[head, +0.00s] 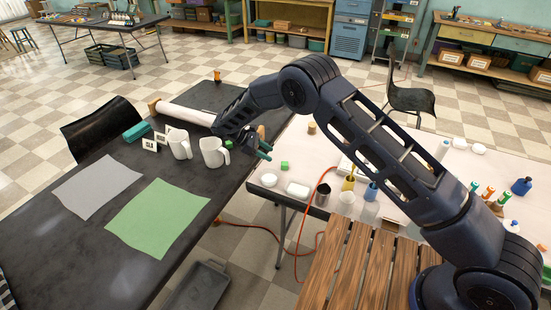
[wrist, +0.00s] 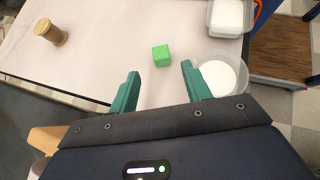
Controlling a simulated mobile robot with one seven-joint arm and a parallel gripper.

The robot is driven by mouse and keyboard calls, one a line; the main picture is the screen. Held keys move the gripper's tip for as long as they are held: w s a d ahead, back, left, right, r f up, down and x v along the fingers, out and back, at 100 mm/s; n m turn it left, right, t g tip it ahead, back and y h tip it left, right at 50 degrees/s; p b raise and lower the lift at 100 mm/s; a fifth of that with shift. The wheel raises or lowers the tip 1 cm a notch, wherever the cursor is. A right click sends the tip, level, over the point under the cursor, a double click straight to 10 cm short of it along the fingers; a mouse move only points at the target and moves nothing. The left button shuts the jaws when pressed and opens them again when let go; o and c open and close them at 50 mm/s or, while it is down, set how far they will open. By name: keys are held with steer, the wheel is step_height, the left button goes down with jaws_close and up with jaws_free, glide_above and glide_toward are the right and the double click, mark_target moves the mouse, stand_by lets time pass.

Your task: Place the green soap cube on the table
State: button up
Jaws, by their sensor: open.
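The green soap cube (head: 284,166) sits on the left part of the pale table (head: 330,145), near its edge. In the wrist view the cube (wrist: 161,55) stands upright on the pale surface, ahead of my fingertips and centred between them. My gripper (head: 265,149) is open and empty, with two teal fingers. It hangs to the left of the cube and above it in the head view. The fingers (wrist: 158,74) in the wrist view do not touch the cube. A dark table (head: 120,255) stands to the left.
A round white tub (head: 269,180) and a rectangular white container (head: 298,190) stand near the cube. A wooden spool (head: 311,128) is behind it. Two white mugs (head: 213,153), signs and a paper roll (head: 186,114) are on the dark table. An orange cable (head: 309,206) hangs over the pale table's edge.

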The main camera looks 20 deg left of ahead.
steer(key=shift+v, duration=1.05)
